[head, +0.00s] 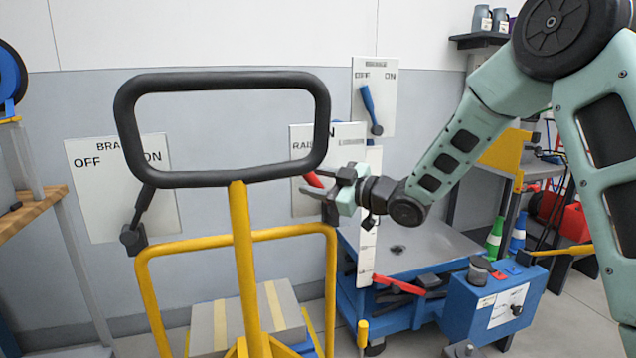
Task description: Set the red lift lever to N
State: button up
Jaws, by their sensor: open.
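A red lever (314,180) shows in the head view, in front of a white wall panel (300,200). The panel's lettering starts "RAI" on the left and shows an "N" at the upper right; the rest is covered by a black cart handle. My gripper (318,182) is open and points left at the panel, with its grey fingers right by the red lever. The lever's tip and pivot are partly hidden by the handle and my gripper. I cannot tell whether the lever lies between the fingers or whether they touch it.
A yellow cart (240,260) with a black handle (222,82) stands in front. Left is an OFF/ON panel with a black lever (144,205); above right, a panel with a blue lever (370,110). A blue lift table (415,255) with a red bar (400,287) stands below my arm.

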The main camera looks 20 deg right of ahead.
grip_shut()
jog(key=shift+d+r+m+t+y+b, duration=0.2)
jog(key=shift+d+m+t+b, duration=0.5)
jog(key=shift+m, duration=0.45)
jog(key=shift+d+r+m+t+y+b, duration=0.15)
jog(key=shift+d+m+t+b, duration=0.5)
jog(key=shift+d+m, duration=0.45)
jog(key=shift+d+r+m+t+y+b, duration=0.2)
jog(key=shift+d+m+t+b, duration=0.3)
jog(key=shift+d+m+t, duration=0.5)
jog(key=shift+a+m, duration=0.15)
jog(key=shift+m, duration=0.1)
grip_release()
